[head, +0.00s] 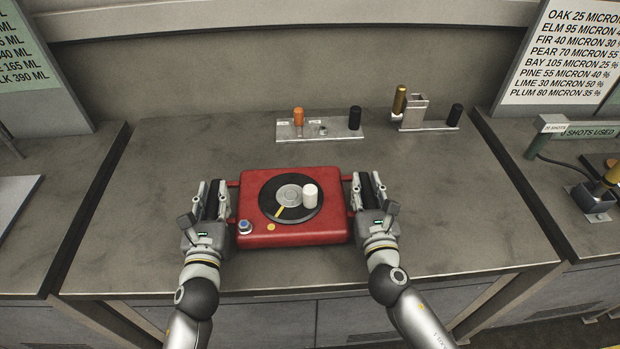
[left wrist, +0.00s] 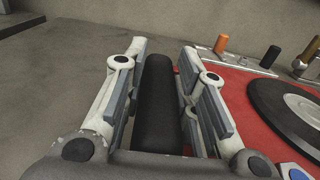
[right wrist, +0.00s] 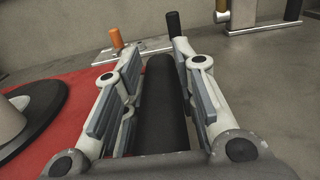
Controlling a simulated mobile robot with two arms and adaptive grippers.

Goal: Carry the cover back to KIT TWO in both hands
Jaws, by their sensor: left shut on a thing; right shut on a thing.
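The cover (head: 315,232) is a red box-like piece with rounded corners, at the middle front of the grey bench. It bears a black disc with a grey hub, a yellow pointer and a white knob, plus a blue button at its front left. My left gripper (head: 213,200) is shut on the black handle at its left side, and the handle (left wrist: 160,100) shows between the fingers in the left wrist view. My right gripper (head: 368,190) is shut on the right handle (right wrist: 160,105). I cannot tell whether the cover touches the bench. No KIT TWO label is readable.
Behind the cover, a metal plate (head: 290,132) carries an orange peg (head: 298,117) and a black peg (head: 355,118). To its right stand a brass cylinder (head: 400,99), a metal block (head: 414,111) and another black peg (head: 455,115). The bench (head: 150,200) is clear at left and right.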

